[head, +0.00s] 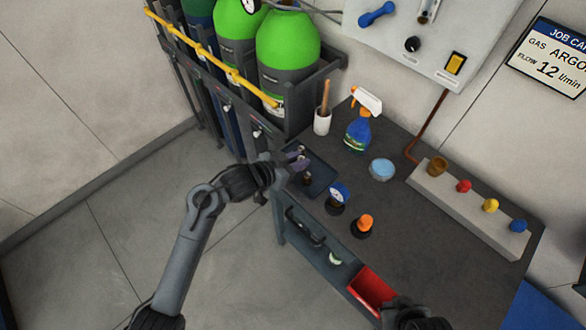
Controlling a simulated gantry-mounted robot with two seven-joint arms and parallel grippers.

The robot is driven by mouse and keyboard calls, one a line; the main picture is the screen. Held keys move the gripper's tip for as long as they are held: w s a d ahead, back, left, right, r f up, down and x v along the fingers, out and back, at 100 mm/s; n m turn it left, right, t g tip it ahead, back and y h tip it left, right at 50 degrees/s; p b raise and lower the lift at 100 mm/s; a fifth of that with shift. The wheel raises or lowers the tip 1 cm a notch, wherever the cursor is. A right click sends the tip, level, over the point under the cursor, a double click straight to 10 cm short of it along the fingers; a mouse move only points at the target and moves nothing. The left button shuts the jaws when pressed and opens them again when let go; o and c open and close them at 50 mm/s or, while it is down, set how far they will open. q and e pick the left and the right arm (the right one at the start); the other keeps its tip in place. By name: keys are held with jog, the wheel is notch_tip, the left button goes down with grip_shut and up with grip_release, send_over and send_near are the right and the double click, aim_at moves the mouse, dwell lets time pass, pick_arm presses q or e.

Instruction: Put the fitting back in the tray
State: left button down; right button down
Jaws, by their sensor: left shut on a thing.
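The tray (322,188) is a shallow dark blue tray at the back left of the dark bench, near the gas bottles. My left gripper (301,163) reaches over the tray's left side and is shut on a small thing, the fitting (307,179). The fitting shows only as a small dark, partly brownish piece below the fingertips. The fingers and wrist hide much of it, and I cannot tell whether it touches the tray floor. A dark part of my right arm shows at the bottom edge, its fingers not distinguishable.
A gauge (338,194) and an orange-topped piece (364,224) stand right of the tray. A spray bottle (358,132), a white cup (322,122) and a round light-blue tin (382,169) stand behind. A red bin (371,288) is at the front. The bench's right middle is clear.

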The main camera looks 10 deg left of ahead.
pick_arm(q)
jog(key=shift+w+a+f, duration=0.15)
jog(key=shift+a+f, duration=0.35)
jog(key=shift+a, duration=0.1)
jog(key=shift+f+b, duration=0.6)
jog(key=shift+f, duration=1.25)
jog(key=shift+f, duration=0.15)
jog(key=c, duration=1.2)
grip_release()
jog(key=shift+c, duration=0.2)
